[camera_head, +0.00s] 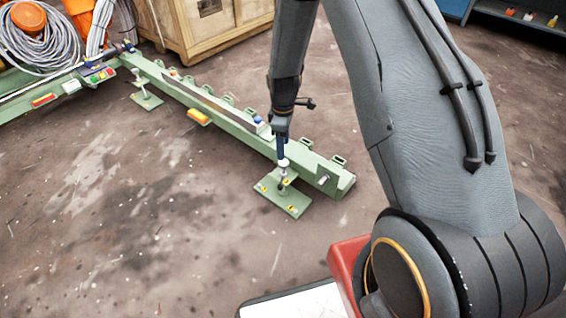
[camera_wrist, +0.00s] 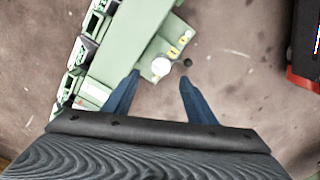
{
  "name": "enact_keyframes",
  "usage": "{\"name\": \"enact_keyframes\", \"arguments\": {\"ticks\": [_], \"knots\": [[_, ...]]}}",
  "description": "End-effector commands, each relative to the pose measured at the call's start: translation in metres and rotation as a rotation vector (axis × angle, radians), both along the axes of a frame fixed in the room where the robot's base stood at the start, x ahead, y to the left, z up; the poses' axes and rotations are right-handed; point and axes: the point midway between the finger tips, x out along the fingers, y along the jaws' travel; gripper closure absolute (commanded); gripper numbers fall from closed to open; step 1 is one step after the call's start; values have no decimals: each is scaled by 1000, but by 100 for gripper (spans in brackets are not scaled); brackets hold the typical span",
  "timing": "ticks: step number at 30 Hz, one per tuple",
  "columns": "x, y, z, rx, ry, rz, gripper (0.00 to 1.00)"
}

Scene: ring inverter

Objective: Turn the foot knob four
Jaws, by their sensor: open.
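A green beam (camera_head: 215,110) runs from the upper left to the lower right of the head view. By its near end stands a foot with a green base plate (camera_head: 284,200) with yellow marks. A pale round knob (camera_head: 283,163) tops this foot's stem. My gripper (camera_head: 281,154) points down just above the knob. In the wrist view my gripper (camera_wrist: 159,76) is open and empty. Its blue fingers stand on either side of the knob (camera_wrist: 160,66), which shows slightly beyond the line of the tips. I cannot tell the height gap. I see no number on the foot.
Another foot plate (camera_head: 146,102) stands farther along the beam. A wooden crate (camera_head: 205,25) and a coiled grey cable (camera_head: 42,45) are at the back. A small dark round spot (camera_wrist: 187,62) lies right of the knob. The floor left of the beam is mostly clear.

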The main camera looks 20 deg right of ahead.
Motion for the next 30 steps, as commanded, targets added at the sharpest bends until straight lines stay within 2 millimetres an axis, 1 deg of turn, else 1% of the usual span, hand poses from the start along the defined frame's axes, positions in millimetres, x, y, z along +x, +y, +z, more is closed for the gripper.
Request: {"name": "enact_keyframes", "arguments": {"ticks": [5,15,19,26,27,29,30], "knots": [[0,0,-16,0,2,1,49],[-1,0,-66,0,3,-1,49],[0,0,-75,0,0,-1,49],[-1,0,-76,0,0,-1,49],[-1,0,-76,0,0,-1,52],[-1,0,-76,0,0,-1,62],[-1,0,-76,0,0,-1,69]]}}
